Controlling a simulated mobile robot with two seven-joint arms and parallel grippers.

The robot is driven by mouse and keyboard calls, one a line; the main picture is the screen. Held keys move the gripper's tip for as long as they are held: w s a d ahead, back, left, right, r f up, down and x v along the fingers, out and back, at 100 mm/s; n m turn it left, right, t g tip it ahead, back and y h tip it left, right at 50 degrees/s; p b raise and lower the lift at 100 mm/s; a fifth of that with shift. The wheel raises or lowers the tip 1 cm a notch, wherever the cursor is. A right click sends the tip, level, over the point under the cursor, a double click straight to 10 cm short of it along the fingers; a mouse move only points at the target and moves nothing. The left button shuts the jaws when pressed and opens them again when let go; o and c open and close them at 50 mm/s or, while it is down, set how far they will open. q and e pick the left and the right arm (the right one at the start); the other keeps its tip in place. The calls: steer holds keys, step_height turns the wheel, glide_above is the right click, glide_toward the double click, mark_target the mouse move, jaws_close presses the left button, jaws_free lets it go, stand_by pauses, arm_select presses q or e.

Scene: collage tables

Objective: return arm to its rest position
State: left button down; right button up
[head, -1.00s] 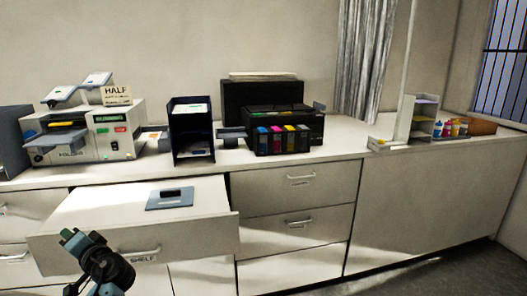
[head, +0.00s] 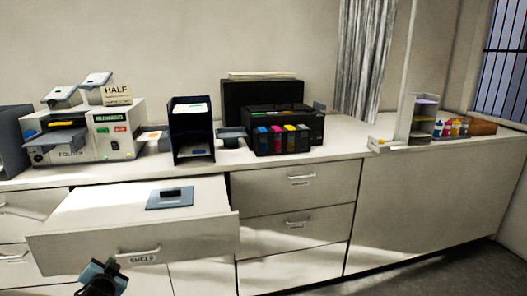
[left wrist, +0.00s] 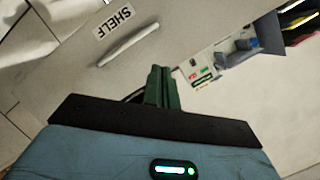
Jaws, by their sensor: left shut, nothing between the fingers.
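My left gripper (head: 101,275) is low at the bottom left of the head view, in front of the pulled-out drawer marked SHELF (head: 190,236). Only its front part shows there; the rest of the arm is cut off by the frame edge. In the left wrist view its dark green fingers (left wrist: 161,88) are together and hold nothing. The drawer's handle (left wrist: 128,44) and label show beyond the fingers, apart from them. My right gripper is in neither view.
A grey-blue plate (head: 170,198) lies on the drawer's top surface. The counter holds a folding machine (head: 110,128), a dark tray stack (head: 192,132), a black printer (head: 283,130) with coloured cartridges, and a small shelf unit (head: 424,117). Floor is clear at lower right.

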arm_select(q)
steer(key=w+d+n+t+h, duration=0.1)
steer(key=d+n+t+h, duration=0.1)
steer(key=d+h, duration=0.25)
steer(key=s+d+f+g+h, duration=0.1)
steer(key=s+d+f+g, duration=0.1)
steer(key=s+d+f, duration=0.4)
steer(key=s+d+f+g, duration=0.1)
steer(key=s+d+f, duration=0.2)
steer(key=s+f, duration=0.55)
steer(key=s+d+f+g, duration=0.1)
steer(key=s+d+f, duration=0.1)
steer(key=s, duration=0.8)
steer(key=s+d+f+g+h, duration=0.1)
steer(key=s+d, duration=0.3)
steer(key=s, duration=0.6)
steer(key=s+d+f+g+h, duration=0.1)
steer(key=s+d+f, duration=0.3)
steer(key=s, duration=0.6)
steer(key=shift+n+g, duration=0.4)
steer(key=shift+g, duration=0.1)
